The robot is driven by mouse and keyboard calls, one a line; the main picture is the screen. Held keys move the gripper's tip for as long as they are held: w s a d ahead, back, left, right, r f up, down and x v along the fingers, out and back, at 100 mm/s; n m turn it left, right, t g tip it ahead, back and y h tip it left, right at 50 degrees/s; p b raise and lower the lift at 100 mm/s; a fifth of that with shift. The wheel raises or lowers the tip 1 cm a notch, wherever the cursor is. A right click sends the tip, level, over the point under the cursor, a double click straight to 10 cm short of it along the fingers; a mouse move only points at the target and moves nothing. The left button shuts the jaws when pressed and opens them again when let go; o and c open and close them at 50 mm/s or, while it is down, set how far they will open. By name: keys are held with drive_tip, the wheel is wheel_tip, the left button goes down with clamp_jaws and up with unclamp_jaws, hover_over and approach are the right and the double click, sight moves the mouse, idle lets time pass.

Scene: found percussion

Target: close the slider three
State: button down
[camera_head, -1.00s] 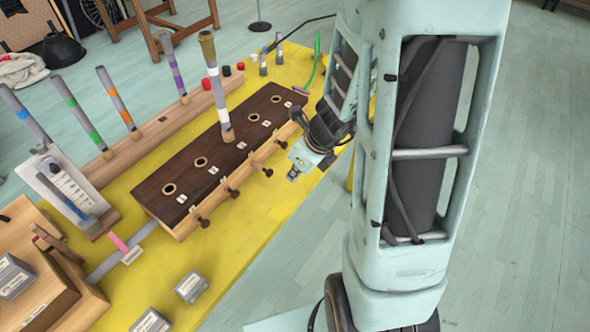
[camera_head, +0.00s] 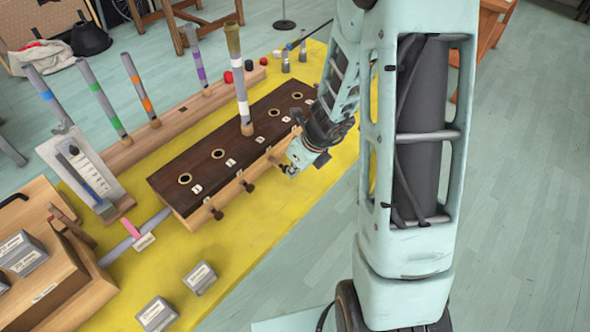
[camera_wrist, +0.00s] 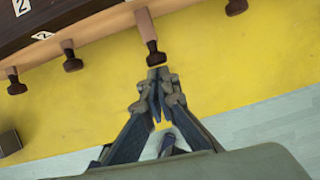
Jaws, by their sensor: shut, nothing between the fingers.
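The dark-topped wooden box (camera_head: 205,168) has a row of round holes and brown-knobbed sliders along its front. The third slider from the left (camera_head: 275,161) sticks out by my gripper; in the wrist view its pale rod and dark knob (camera_wrist: 152,46) stand out from the box front. My gripper (camera_head: 289,171) is shut and empty. In the wrist view its fingertips (camera_wrist: 157,76) are just in front of that knob's end; whether they touch cannot be told. The first (camera_wrist: 16,86) and second (camera_wrist: 72,60) knobs are to the left, and another knob (camera_wrist: 236,6) to the right.
A striped tube (camera_head: 241,95) stands on the box top. Coloured-band tubes stand on a wooden rail (camera_head: 165,132) behind. A white gauge board (camera_head: 85,172) and grey blocks (camera_head: 199,278) are at left.

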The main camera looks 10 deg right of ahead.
sight(281, 165)
drive_tip(key=shift+w+a+p, duration=0.5)
drive_tip(key=shift+w+a, duration=0.1)
drive_tip(key=shift+w, duration=0.2)
drive_tip(key=shift+w+a+p, duration=0.45)
drive_tip(key=shift+w+a, duration=0.1)
drive_tip(key=shift+w, duration=0.2)
drive_tip(key=shift+r, duration=0.1)
